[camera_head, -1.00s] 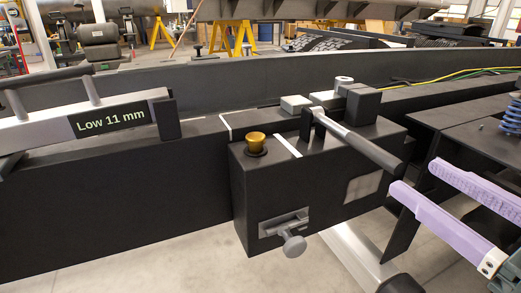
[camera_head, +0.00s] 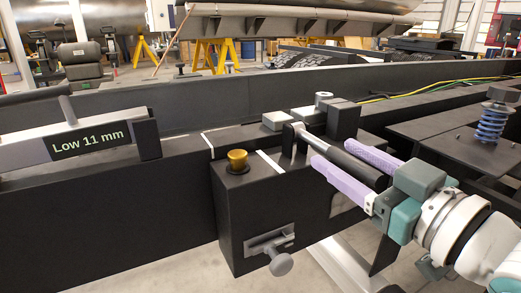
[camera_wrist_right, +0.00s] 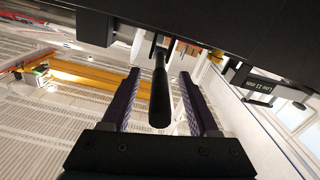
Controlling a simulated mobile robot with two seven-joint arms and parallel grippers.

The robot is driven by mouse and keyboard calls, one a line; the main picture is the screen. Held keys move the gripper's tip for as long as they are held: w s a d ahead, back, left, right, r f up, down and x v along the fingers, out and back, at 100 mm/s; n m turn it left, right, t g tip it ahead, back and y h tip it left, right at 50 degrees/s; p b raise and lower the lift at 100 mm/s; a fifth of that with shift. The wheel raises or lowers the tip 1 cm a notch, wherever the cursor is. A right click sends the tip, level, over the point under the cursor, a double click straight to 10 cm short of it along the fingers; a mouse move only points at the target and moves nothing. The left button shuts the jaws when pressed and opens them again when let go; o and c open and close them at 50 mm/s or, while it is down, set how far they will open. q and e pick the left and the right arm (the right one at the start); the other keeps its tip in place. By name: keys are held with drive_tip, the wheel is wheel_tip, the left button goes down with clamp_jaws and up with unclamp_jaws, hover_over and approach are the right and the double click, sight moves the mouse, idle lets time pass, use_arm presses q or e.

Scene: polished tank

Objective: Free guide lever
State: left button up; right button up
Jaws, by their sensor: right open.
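The guide lever (camera_head: 335,150) has a silver shaft and a black grip. It slopes down to the right from the top of a dark box (camera_head: 255,225). My right gripper (camera_head: 334,153), with lilac fingers, is open, one finger on each side of the black grip. In the right wrist view the black grip (camera_wrist_right: 160,95) lies between the two open fingers (camera_wrist_right: 160,74), with a visible gap on both sides. My left gripper is not in view.
A gold knob (camera_head: 237,160) stands on the box and a grey knob (camera_head: 280,264) sticks out of its front. A gauge reading "Low 11 mm" (camera_head: 90,138) is on the left. A blue spring (camera_head: 491,122) stands at the right.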

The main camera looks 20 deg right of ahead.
drive_tip(key=shift+c, duration=0.4)
clamp_jaws()
idle(0.9)
